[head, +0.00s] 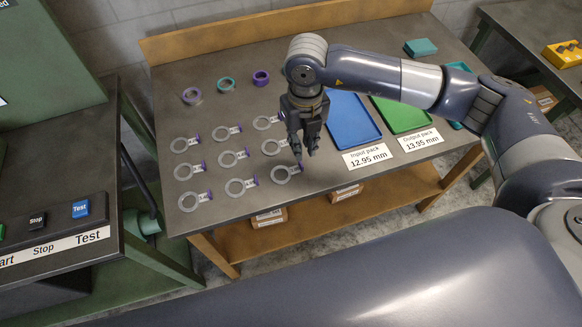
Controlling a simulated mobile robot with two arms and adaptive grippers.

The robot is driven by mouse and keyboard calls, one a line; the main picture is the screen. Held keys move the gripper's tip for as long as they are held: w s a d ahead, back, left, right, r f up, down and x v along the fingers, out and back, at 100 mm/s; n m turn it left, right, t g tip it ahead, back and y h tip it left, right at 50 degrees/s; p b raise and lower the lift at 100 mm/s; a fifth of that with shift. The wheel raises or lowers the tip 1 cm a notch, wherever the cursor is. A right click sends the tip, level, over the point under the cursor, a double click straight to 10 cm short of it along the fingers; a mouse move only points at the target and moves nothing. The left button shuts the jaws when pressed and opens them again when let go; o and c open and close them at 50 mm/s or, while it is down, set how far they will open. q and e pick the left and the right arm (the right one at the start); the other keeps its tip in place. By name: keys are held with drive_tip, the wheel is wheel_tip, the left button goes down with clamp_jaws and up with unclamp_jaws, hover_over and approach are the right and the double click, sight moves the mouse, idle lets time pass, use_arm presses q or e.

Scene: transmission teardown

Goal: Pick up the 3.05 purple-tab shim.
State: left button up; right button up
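Several flat grey ring shims with small purple-edged label tabs lie in rows on the dark table (330,200). The tab numbers are too small to read surely, so I cannot tell which shim is the 3.05 one. The right column holds a far shim (262,123), a middle shim (270,147) and a near shim (279,174). My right gripper (305,156) points down over this column, its fingers apart and nothing visible between them. Its fingertips are beside the middle and near shims' tabs; the height above the table is unclear. My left gripper is out of view.
A blue tray (350,120) and green tray (402,115) stand right, behind labels reading 12.95 mm and 13.95 mm. A test bench (50,170) with buttons is left.

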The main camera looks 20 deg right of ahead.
sight(301, 164)
drive_tip(key=shift+f, duration=0.85)
drive_tip(key=shift+s+f+p, duration=0.15)
drive_tip(key=shift+f+p, duration=0.5)
drive_tip(key=shift+p, duration=0.05)
wheel_tip(301, 164, down, 4)
drive_tip(key=shift+a+r+p, duration=0.1)
drive_tip(key=shift+r+p, duration=0.15)
drive_tip(key=shift+p, duration=0.4)
drive_tip(key=shift+f, duration=0.3)
clamp_jaws()
